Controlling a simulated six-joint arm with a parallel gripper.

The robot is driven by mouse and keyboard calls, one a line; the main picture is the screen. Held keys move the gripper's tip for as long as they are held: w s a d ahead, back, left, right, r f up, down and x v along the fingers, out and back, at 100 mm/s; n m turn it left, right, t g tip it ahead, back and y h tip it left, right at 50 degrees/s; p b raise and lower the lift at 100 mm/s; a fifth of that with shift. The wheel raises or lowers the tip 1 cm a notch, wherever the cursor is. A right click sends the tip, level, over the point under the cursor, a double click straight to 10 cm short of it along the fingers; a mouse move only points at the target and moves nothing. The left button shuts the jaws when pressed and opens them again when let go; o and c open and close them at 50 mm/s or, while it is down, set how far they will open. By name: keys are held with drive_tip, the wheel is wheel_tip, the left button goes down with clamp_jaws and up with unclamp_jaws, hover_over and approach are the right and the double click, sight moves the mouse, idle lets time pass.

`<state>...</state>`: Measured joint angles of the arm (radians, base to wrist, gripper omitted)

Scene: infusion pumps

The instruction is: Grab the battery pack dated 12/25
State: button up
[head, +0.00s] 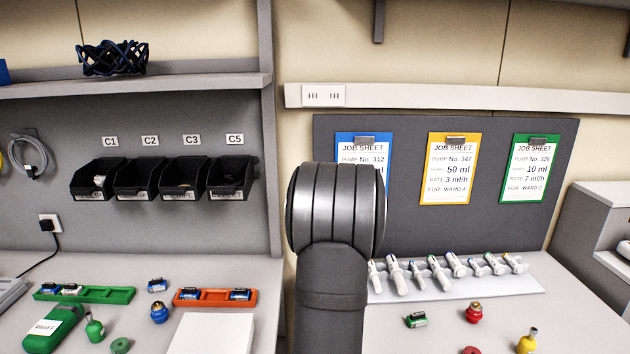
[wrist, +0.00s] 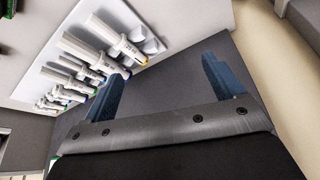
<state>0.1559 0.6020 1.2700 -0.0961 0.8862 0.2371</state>
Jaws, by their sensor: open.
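Small dark packs that look like battery packs are on the bench in the head view, and none of their dates are readable. A blue one (head: 157,285) lies loose between two trays. Others sit in the green tray (head: 108,295) and the orange tray (head: 214,300) at the left. A small green pack (head: 415,320) lies on the bench at the right. My gripper (wrist: 160,85) is open and empty in the wrist view, its two blue fingers wide apart. It is hidden behind my arm in the head view. No battery pack is clear in the wrist view.
A white rack (head: 455,285) with several syringes stands at the back right. It also shows in the wrist view (wrist: 150,47). Loose fittings, a red one (head: 473,313) and a yellow one (head: 526,342), stand in front. Black bins (head: 182,183) hang on the left wall.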

drive_tip(key=c, duration=0.6)
drive_tip(key=shift+c, duration=0.2)
wheel_tip(320, 180, up, 2)
drive_tip(key=m+g+h, duration=0.3)
drive_tip(key=m+g, duration=0.1)
drive_tip(key=m, duration=0.8)
hover_over(418, 314)
drive_tip(key=s+a, duration=0.2)
drive_tip(key=a, duration=0.5)
drive_tip(key=x, duration=1.1)
drive_tip(key=shift+w+d+f, duration=0.25)
drive_tip(key=shift+w+d, duration=0.05)
drive_tip(key=shift+w+x, duration=0.25)
drive_tip(key=shift+x, duration=1)
drive_tip(key=shift+w+x, duration=0.25)
drive_tip(key=shift+x, duration=1)
